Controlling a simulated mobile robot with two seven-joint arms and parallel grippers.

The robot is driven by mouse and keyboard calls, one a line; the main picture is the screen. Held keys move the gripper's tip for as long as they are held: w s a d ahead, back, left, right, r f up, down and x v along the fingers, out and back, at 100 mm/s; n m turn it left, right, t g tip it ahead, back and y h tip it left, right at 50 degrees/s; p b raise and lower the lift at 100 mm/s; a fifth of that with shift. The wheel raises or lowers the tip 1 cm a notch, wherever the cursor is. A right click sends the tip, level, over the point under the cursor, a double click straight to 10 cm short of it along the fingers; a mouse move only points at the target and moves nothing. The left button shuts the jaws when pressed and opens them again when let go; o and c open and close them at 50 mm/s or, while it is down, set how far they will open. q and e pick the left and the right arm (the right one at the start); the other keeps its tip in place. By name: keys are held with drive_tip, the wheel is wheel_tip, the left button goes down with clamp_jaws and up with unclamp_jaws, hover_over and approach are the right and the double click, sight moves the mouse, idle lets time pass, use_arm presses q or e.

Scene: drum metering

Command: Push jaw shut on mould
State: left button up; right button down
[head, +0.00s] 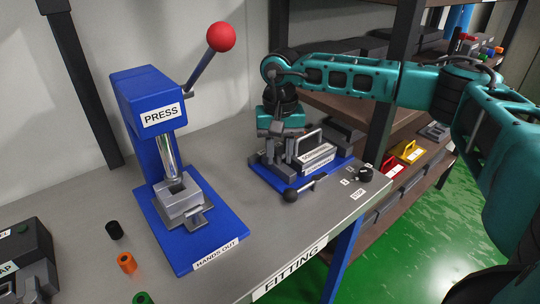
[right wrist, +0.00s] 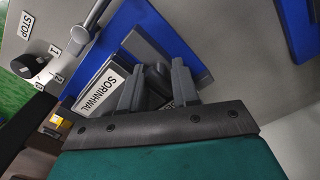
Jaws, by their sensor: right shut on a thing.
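The mould (head: 318,155), a silver block with a white label and a loop handle, sits in a fixture on a blue base plate (head: 262,176). In the right wrist view its label (right wrist: 98,90) lies left of my fingers. My right gripper (head: 283,160) points down at the left end of the fixture. Its fingers (right wrist: 156,78) are closed about a dark grey part, apparently the jaw (right wrist: 157,88), mostly hidden between them. Whether the jaw touches the mould cannot be told. My left gripper is not in view.
A blue press (head: 150,110) with a red-knobbed lever stands to the left. Numbered marks and a black STOP knob (head: 364,174) are at right. Bare bench (head: 285,235) lies in front.

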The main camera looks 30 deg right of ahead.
drive_tip(key=c, duration=1)
unclamp_jaws()
drive_tip(key=shift+d, duration=0.15)
